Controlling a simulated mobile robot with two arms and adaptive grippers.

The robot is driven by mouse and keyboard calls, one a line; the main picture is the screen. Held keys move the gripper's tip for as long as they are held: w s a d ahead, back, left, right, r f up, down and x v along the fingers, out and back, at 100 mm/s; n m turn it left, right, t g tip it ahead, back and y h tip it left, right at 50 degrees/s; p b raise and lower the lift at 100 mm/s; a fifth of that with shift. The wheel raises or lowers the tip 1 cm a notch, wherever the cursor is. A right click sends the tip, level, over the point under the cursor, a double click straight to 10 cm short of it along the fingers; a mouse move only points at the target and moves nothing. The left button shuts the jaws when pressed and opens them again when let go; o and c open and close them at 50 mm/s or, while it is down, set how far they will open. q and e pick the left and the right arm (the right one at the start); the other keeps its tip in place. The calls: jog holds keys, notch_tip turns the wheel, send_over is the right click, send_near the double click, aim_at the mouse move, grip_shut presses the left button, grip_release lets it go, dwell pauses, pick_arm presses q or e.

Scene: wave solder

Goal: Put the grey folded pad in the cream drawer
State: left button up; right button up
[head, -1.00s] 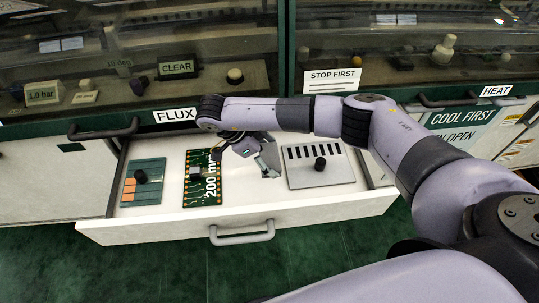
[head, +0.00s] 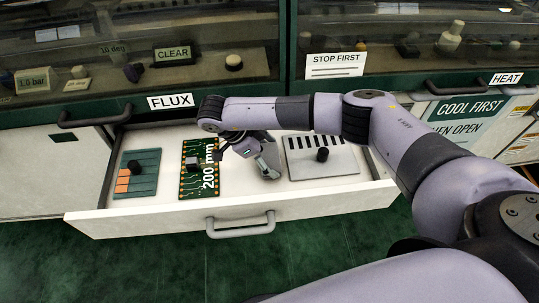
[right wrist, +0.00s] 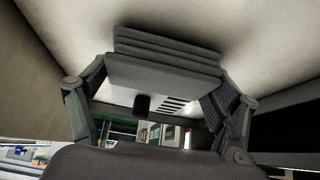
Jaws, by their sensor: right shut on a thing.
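The cream drawer (head: 235,220) is pulled open below the FLUX label in the head view. My right gripper (head: 258,158) is over the drawer, between the circuit board and the grey slotted plate. In the right wrist view it is shut on the grey folded pad (right wrist: 165,70), a stack of layers between its two fingers, with pale drawer surface behind it. I cannot tell whether the pad touches the drawer floor. In the head view the pad is mostly hidden or hard to tell from the fingers. My left gripper is not in view.
In the drawer lie a teal plate with orange bars (head: 137,175), a green circuit board (head: 199,170) marked 200 mm, and a grey slotted plate (head: 335,160) with a black knob. The drawer handle (head: 241,230) sticks out in front. Glass-fronted cabinets (head: 140,50) stand behind.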

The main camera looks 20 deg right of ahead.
jog(key=shift+f+b, duration=0.35)
jog(key=shift+f, duration=0.15)
jog(key=o, duration=1)
jog(key=shift+c, duration=0.2)
jog(key=shift+r, duration=0.1)
jog(key=v, duration=1.2)
